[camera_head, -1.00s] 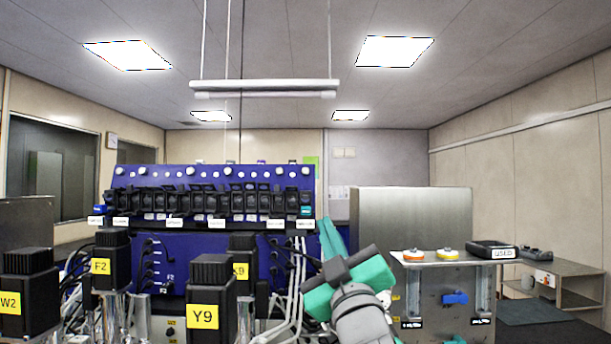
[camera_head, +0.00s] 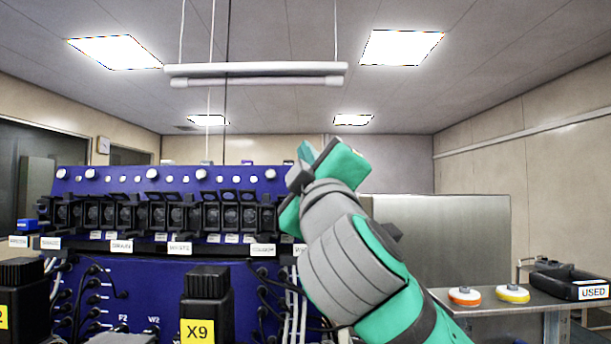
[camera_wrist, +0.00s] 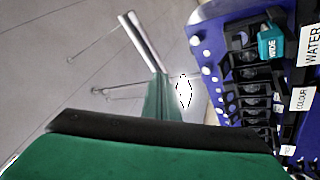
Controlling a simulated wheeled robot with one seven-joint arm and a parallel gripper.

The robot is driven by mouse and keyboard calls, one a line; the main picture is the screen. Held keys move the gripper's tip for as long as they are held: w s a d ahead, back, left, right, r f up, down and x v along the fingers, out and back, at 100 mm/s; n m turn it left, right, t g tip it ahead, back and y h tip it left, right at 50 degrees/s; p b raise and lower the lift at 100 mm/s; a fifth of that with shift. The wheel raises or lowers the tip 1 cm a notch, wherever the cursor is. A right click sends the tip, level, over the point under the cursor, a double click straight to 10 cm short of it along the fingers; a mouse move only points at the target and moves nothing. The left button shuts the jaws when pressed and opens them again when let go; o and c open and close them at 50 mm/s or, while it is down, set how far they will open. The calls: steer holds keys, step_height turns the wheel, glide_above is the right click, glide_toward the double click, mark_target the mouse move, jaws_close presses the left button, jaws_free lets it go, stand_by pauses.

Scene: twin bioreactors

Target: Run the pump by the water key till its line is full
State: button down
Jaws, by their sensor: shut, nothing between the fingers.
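A row of black pump heads (camera_head: 200,214) runs along the blue bioreactor panel (camera_head: 170,275). In the wrist view the pump heads (camera_wrist: 252,95) run down the right side, with a white WATER label (camera_wrist: 312,42) beside the end one. In the head view my arm hides this right end of the row. My gripper (camera_head: 318,160) is raised in front of the panel's upper right corner, shut and empty. Its green finger (camera_wrist: 165,98) appears left of the row in the wrist view. The line's filling cannot be seen.
White tubes (camera_head: 293,300) hang below the row's right end. To the right, a metal shelf (camera_head: 470,300) holds orange and yellow discs and a black USED tray (camera_head: 570,284).

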steer(key=shift+w, duration=0.1)
steer(key=shift+w+f, duration=0.4)
steer(key=shift+w, duration=1)
steer(key=shift+w+f, duration=0.4)
steer(key=shift+w, duration=0.95)
steer(key=shift+w+f, duration=0.4)
steer(key=shift+w, duration=1)
steer(key=shift+w, duration=0.1)
steer(key=shift+w+f, duration=0.1)
steer(key=shift+w, duration=0.2)
